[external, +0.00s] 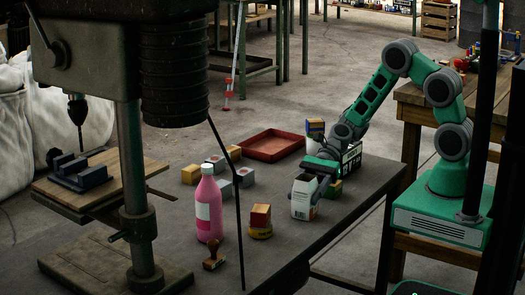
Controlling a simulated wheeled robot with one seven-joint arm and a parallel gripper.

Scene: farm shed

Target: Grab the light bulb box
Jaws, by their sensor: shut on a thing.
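My gripper (312,178) is at the right part of the dark table and is shut on a small white box (304,203) with dark printing. The box is upright, and I cannot tell whether it touches the tabletop. It looks like the light bulb box, but its print is too small to read. The gripper and wrist cover part of its top.
A pink bottle (209,210), a wooden stamp (213,258) and stacked red and yellow blocks (260,221) stand left of the gripper. Several small cubes (215,162) and a red tray (272,145) lie farther back. A drill press (135,170) fills the left foreground.

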